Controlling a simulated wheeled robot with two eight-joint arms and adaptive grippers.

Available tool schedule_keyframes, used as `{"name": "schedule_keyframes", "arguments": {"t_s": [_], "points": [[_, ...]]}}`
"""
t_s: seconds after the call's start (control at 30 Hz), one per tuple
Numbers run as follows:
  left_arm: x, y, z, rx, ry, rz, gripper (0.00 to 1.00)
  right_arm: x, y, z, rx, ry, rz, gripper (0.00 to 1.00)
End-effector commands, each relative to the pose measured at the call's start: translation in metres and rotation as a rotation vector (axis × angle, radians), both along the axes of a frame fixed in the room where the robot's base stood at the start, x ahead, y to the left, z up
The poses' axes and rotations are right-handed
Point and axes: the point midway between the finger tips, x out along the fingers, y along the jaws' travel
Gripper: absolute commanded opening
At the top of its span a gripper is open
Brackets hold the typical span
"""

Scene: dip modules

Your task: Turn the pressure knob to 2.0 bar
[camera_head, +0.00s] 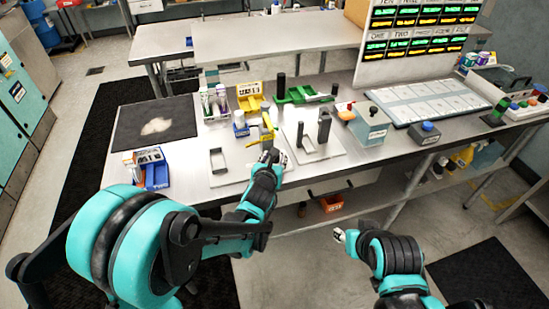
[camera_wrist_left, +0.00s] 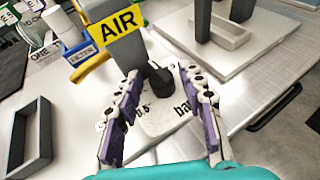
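The black pressure knob (camera_wrist_left: 160,78) stands on a light grey base plate (camera_wrist_left: 165,118) at the foot of a grey post, in the left wrist view. Printed marks including "bar" show on the plate; the digits are partly hidden and the knob's setting cannot be read. A yellow AIR sign (camera_wrist_left: 117,23) is on the post, and it also shows in the head view (camera_head: 267,122). My left gripper (camera_wrist_left: 160,100) is open, its purple-padded fingers on either side of the knob with gaps. My right gripper (camera_head: 341,236) hangs empty in front of the bench; its opening is unclear.
Grey frame-like fixtures stand on plates to the left (camera_head: 218,162) and right (camera_head: 306,145) of the left gripper. A FILTER-labelled blue part (camera_wrist_left: 80,54) is close behind.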

Motion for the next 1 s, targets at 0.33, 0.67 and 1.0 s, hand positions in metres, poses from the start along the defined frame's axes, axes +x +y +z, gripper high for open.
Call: {"name": "schedule_keyframes", "arguments": {"t_s": [0.33, 0.67, 1.0], "points": [[-0.002, 0.000, 0.001, -0.001, 0.000, -0.001, 0.46, 0.000, 0.000, 0.000, 0.000, 0.000, 0.000, 0.40], [-0.051, 0.007, 0.021, -0.001, 0.001, -0.001, 0.46, 0.000, 0.000, 0.000, 0.000, 0.000, 0.000, 0.40], [-0.099, 0.014, 0.041, 0.000, 0.000, -0.001, 0.46, 0.000, 0.000, 0.000, 0.000, 0.000, 0.000, 0.40]]}}
